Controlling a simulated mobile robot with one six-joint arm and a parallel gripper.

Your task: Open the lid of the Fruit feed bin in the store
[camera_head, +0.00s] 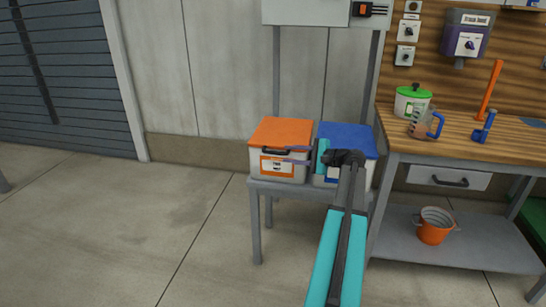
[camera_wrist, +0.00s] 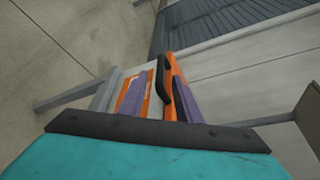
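A pale bin with an orange lid (camera_head: 282,131) stands on a grey stand, its lid shut. It has a black handle at the lid's front edge and an orange-and-white label (camera_head: 277,166) too small to read surely. A second bin with a blue lid (camera_head: 350,138) stands close to its right, lid shut, partly hidden by my arm. My gripper (camera_head: 288,155) points left at the front of the orange-lidded bin. In the wrist view its two purple fingers are apart, with the black handle (camera_wrist: 164,76) seen between and beyond them. Whether they touch the bin cannot be told.
The grey stand (camera_head: 256,220) has thin legs and an upright frame carrying a panel above the bins. A wooden workbench (camera_head: 450,150) on the right holds a green-lidded pot, a jug and tools, with an orange bucket (camera_head: 434,226) below. The floor at left is clear.

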